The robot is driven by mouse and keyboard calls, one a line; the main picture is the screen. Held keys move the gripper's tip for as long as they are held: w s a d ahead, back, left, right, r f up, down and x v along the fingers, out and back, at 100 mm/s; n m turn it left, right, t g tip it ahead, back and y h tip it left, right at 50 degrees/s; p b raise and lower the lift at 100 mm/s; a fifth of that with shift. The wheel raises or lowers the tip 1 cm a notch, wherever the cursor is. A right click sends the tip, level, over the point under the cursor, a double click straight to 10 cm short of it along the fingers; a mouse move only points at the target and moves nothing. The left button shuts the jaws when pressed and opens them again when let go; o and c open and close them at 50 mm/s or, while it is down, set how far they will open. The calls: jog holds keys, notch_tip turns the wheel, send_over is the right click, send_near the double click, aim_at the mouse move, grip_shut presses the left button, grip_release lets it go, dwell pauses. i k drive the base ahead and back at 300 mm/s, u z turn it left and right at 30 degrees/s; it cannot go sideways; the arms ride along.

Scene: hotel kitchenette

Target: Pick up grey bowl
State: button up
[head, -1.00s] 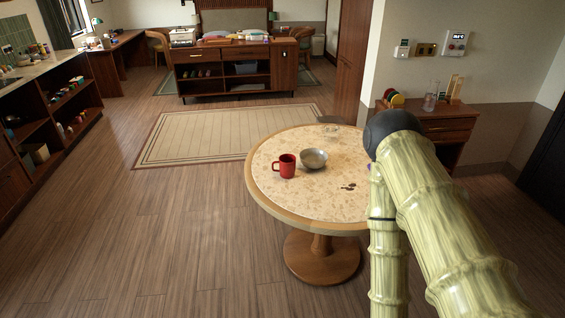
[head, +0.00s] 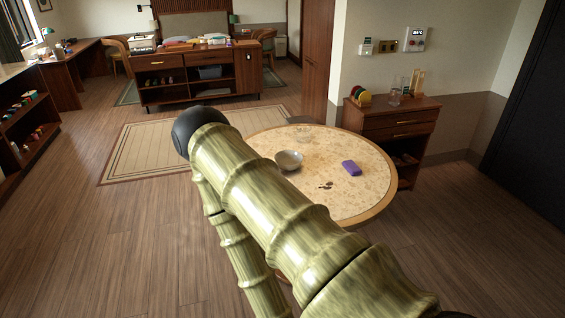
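The grey bowl (head: 289,160) stands upright on the round speckled table (head: 345,205), left of the table's middle, and looks empty. My bamboo-patterned arm crosses in front of the table's left and near parts, with its dark round joint left of the bowl in the picture. My gripper is not visible, so I cannot tell where it is relative to the bowl.
A purple block (head: 351,168) and small dark bits (head: 326,185) lie right of the bowl. A wooden cabinet (head: 400,125) with small items stands behind the table at right. A rug (head: 150,140) lies on open floor at left.

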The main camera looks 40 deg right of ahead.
aim_at(286, 160)
jog(key=u, duration=0.05)
jog(key=i, duration=3.4)
jog(key=z, duration=2.75)
